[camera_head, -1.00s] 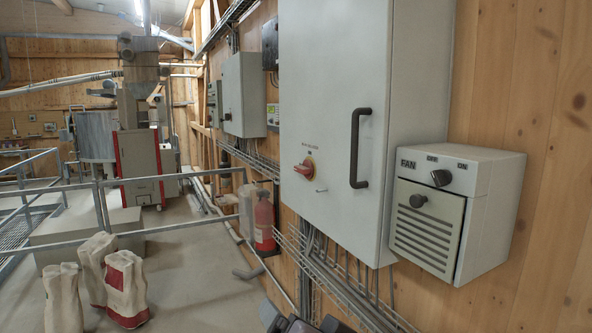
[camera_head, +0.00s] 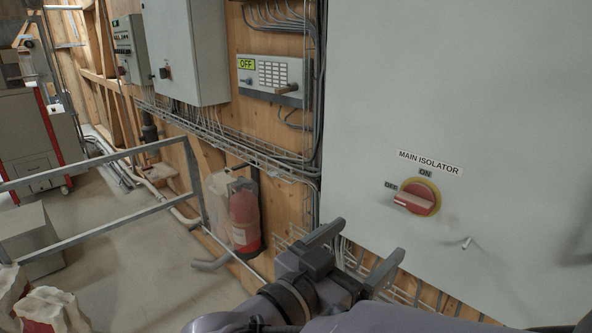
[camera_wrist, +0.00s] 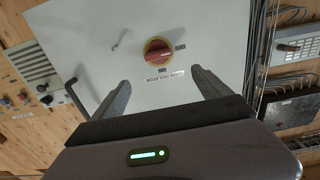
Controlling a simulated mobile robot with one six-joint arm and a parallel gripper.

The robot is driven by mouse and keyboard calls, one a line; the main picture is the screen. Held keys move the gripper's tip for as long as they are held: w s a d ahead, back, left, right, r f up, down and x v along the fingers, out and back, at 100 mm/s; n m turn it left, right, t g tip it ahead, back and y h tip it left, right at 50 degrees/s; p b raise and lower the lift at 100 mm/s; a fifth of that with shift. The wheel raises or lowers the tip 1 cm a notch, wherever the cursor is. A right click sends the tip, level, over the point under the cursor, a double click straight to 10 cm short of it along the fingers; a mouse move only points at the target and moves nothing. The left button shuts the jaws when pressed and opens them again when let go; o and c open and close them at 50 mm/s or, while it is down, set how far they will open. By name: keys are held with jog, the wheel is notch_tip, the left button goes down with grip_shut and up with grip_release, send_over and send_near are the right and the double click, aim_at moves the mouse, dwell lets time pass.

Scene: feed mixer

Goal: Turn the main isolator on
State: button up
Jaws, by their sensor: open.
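The main isolator (camera_head: 418,198) is a red rotary handle on a yellow disc, on the pale grey cabinet door (camera_head: 480,90). Its grip lies roughly level, its pale end toward the OFF mark at left; ON is above. In the wrist view the isolator (camera_wrist: 157,50) appears upside down, ahead of and between the fingers. My gripper (camera_head: 357,252) is open and empty, below and left of the isolator in the head view and apart from it. The wrist view shows both fingers of my gripper (camera_wrist: 161,80) spread, with nothing between them.
A small metal latch (camera_head: 467,242) sticks out below right of the isolator. Wire trays and cables (camera_head: 400,288) run under the cabinet. The wrist view shows the door's dark handle (camera_wrist: 76,97).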

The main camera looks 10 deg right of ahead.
aim_at(410, 205)
jog(key=x, duration=1.5)
jog(key=shift+s+d+p, duration=0.2)
jog(key=shift+p, duration=0.15)
jog(key=shift+w+d, duration=0.25)
jog(key=shift+w, duration=0.1)
jog(key=c, duration=1.4)
jog(key=shift+o, duration=0.2)
